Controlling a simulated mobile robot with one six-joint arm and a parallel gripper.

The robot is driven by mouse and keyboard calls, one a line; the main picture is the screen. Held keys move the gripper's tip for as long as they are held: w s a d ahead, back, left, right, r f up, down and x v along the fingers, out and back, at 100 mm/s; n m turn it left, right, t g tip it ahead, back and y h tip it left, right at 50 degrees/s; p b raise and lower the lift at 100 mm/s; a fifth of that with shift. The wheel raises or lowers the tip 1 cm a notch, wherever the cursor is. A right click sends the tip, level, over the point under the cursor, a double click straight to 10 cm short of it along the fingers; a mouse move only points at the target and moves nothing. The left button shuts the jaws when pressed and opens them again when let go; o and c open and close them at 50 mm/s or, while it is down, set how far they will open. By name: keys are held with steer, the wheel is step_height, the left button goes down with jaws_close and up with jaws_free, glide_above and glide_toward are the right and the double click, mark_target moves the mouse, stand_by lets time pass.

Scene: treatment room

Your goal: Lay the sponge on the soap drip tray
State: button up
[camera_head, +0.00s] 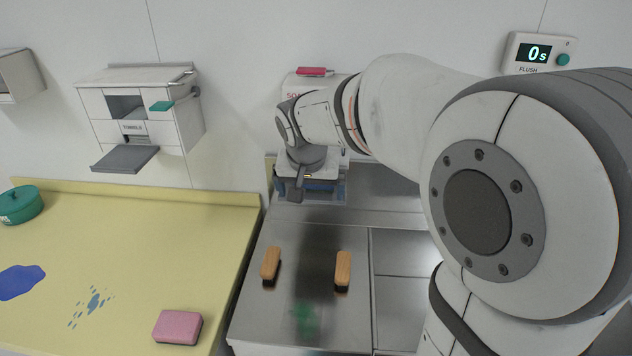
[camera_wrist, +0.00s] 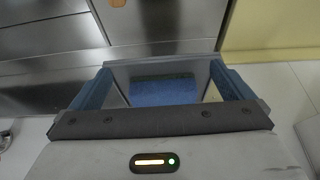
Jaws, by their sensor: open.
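My gripper (camera_head: 308,188) is open at the foot of the white soap dispenser (camera_head: 301,85) at the back. In the wrist view my two blue-lined fingers (camera_wrist: 165,88) stand apart, one on each side of a blue block (camera_wrist: 165,93) that looks like the sponge. The block lies flat on a grey surface, which seems to be the soap drip tray (camera_wrist: 160,66). I cannot tell whether either finger touches it. In the head view my gripper and wrist hide most of the tray and the block.
Two wooden-topped pieces (camera_head: 271,264) stand on the steel counter (camera_head: 290,312), near a green smear (camera_head: 305,319). A towel dispenser (camera_head: 140,105) hangs above.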

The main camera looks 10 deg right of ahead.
steer(key=s+d+f+n, duration=0.1)
steer(key=s+f, duration=0.1)
steer(key=s, duration=0.8)
steer(key=s+d+f+n+g+y, duration=0.1)
steer(key=s+d+f+n, duration=0.1)
steer(key=s, duration=0.9)
steer(key=shift+d+f+n+b, duration=0.15)
steer(key=shift+f+n+b, duration=0.15)
steer(key=shift+f+b, duration=0.15)
steer(key=shift+w, duration=0.1)
